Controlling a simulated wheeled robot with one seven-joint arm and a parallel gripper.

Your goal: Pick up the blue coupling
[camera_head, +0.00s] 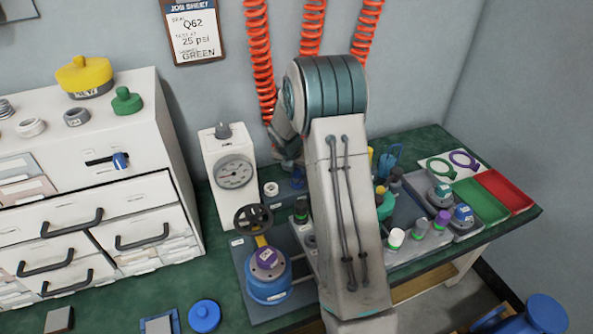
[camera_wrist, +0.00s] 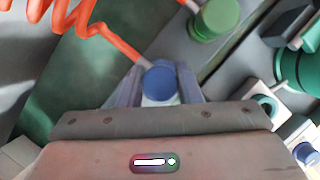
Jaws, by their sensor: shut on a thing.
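The blue coupling (camera_wrist: 160,82) is a round blue piece in the wrist view, between the fingers of my gripper (camera_wrist: 155,88). The fingers are shut on it. A coiled orange hose (camera_wrist: 95,22) runs down to it from the upper left. In the head view my arm hides most of my gripper, and a small patch of blue shows beside the arm near the gauge block. I cannot tell whether the coupling is clear of the surface below it.
A green coupling (camera_wrist: 214,20) lies close by in the wrist view. The gauge block (camera_head: 231,175) stands left of my arm, and a blue vessel with a handwheel (camera_head: 268,275) stands in front. Several small fittings and red and green trays (camera_head: 503,190) are at the right.

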